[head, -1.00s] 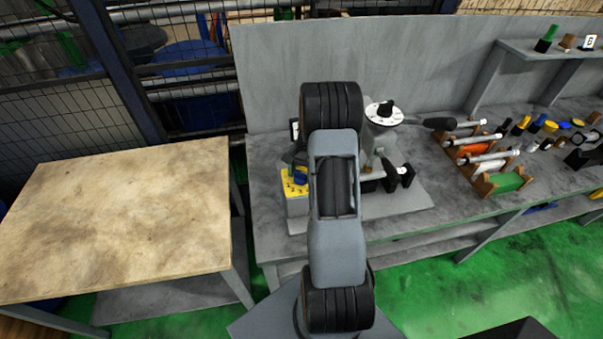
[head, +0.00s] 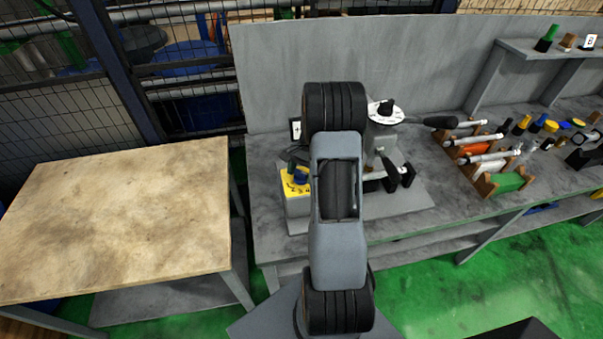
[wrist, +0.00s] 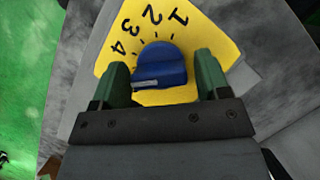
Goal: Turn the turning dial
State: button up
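The turning dial is a blue knob (wrist: 160,68) on a yellow plate (wrist: 205,35) marked 1 to 4. A short pale mark shows on its lower left side. In the head view the blue dial (head: 301,178) sits on the yellow-topped box at the left of the machine, partly beside my arm. My gripper (wrist: 160,78) has green fingers, one on each side of the dial, with a narrow gap visible on both sides. It is open around the dial. In the head view my arm hides most of the gripper.
The grinder's white round dial (head: 385,111) with a black knob stands right of my arm. A rack with white rods and coloured parts (head: 490,160) is further right on the grey bench (head: 440,205). A bare wooden table (head: 120,220) stands at the left.

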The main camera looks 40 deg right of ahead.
jog(key=shift+o, duration=0.5)
jog(key=b+v, duration=0.2)
jog(key=v, duration=1.2)
jog(key=shift+f, duration=0.15)
